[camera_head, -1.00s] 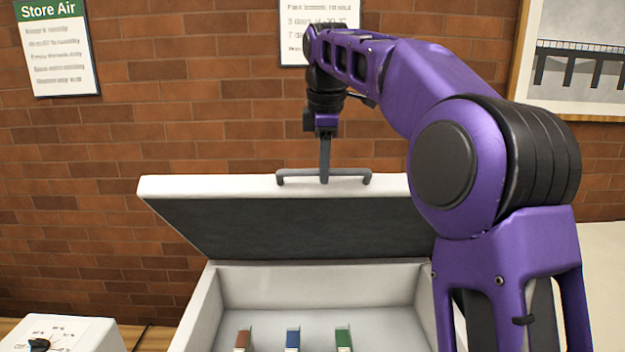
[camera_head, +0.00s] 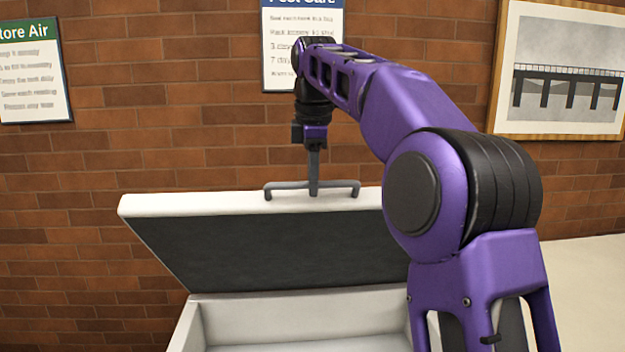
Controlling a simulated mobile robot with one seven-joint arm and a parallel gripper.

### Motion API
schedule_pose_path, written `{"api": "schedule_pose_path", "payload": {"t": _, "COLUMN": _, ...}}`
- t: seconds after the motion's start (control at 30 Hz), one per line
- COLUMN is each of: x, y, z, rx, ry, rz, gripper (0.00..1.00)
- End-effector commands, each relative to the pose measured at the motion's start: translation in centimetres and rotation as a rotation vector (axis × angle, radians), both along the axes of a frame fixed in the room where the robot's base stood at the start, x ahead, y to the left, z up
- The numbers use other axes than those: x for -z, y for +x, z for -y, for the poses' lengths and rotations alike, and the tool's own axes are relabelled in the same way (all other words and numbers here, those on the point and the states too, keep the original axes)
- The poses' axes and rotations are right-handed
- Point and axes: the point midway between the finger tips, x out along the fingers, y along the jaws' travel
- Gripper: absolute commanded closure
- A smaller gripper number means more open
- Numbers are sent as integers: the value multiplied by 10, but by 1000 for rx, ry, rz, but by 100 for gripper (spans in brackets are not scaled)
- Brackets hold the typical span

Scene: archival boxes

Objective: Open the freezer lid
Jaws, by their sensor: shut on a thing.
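The white freezer lid (camera_head: 160,206) is raised and tilted up, its dark underside (camera_head: 270,254) facing me. A grey bar handle (camera_head: 340,184) runs along the lid's raised front edge. My gripper (camera_head: 314,186) points down at the middle of the handle and is shut on it. The freezer body (camera_head: 300,315) stands below, with its pale inner back wall in view. The lower part of the freezer is cut off by the frame's bottom edge. My purple arm hides the right end of the lid.
A brick wall (camera_head: 110,150) rises behind the freezer. Two notices, "Store Air" (camera_head: 32,75) and another (camera_head: 302,45), and a framed bridge picture (camera_head: 565,70) hang on it. A pale surface (camera_head: 590,285) lies at the right.

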Motion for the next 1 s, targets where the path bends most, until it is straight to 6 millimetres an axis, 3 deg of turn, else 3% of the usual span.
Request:
{"api": "schedule_pose_path", "payload": {"t": 0.03, "x": 6, "y": 2, "z": 1, "rx": 1, "ry": -2, "rz": -6, "gripper": 78}}
{"api": "schedule_pose_path", "payload": {"t": 0.2, "x": 5, "y": 2, "z": 0, "rx": 1, "ry": -1, "rz": -5, "gripper": 51}}
{"api": "schedule_pose_path", "payload": {"t": 0.57, "x": -2, "y": 0, "z": 0, "rx": 0, "ry": 1, "rz": -1, "gripper": 51}}
{"api": "schedule_pose_path", "payload": {"t": 1.0, "x": -52, "y": -9, "z": 0, "rx": -1, "ry": 1, "rz": -1, "gripper": 51}}
